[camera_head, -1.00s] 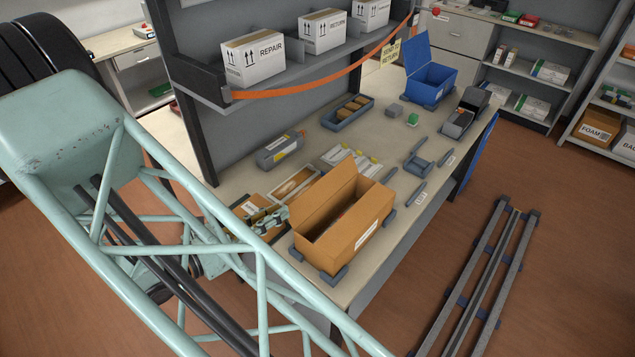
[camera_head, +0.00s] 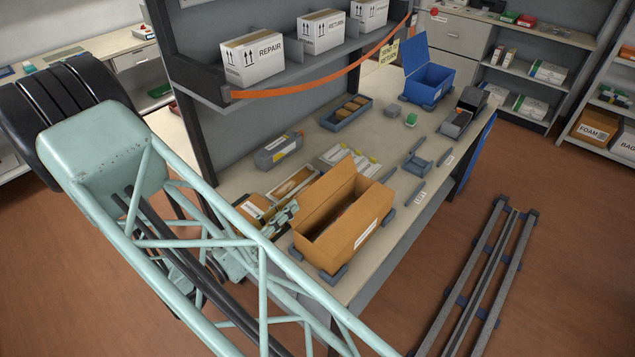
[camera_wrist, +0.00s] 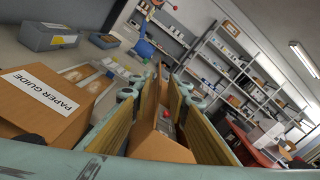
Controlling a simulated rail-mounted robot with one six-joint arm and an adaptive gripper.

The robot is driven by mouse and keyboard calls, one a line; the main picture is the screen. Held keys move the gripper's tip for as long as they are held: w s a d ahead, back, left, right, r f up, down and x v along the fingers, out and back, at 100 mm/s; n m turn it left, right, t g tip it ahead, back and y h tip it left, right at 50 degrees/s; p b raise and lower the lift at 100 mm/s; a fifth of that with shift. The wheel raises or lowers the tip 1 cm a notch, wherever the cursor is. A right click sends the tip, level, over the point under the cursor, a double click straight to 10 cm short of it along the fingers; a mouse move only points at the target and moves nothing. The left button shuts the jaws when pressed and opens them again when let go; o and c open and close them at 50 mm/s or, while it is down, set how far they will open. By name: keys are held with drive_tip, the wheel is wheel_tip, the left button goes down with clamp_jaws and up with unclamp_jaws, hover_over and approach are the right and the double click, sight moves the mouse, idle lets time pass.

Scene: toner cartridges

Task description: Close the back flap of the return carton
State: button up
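The return carton (camera_head: 345,243) is a brown open box with a white label, near the front of the bench. Its back flap (camera_head: 325,197) stands raised, leaning over the opening. My gripper (camera_head: 279,214) is behind the carton at its left end, close to the flap, partly hidden by my arm. In the wrist view my gripper (camera_wrist: 165,95) shows two tan-padded fingers apart, with brown cardboard of the carton (camera_wrist: 160,147) showing in the gap. I see no grip on the flap; whether a finger touches it cannot be told.
A brown box labelled PAPER GUIDE (camera_wrist: 40,105) stands left of my gripper. A grey cartridge box (camera_head: 279,150) and a tray of white packets (camera_head: 348,160) lie behind the carton. Grey blocks (camera_head: 333,275) sit at the carton's corners. A shelf (camera_head: 290,85) overhangs the back.

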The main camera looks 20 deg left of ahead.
sight(318, 181)
drive_tip(key=shift+w+d, duration=0.1)
drive_tip(key=shift+w, duration=0.05)
drive_tip(key=shift+p+x, duration=0.35)
drive_tip(key=shift+x, duration=6.4)
drive_tip(key=shift+c, duration=0.7)
clamp_jaws()
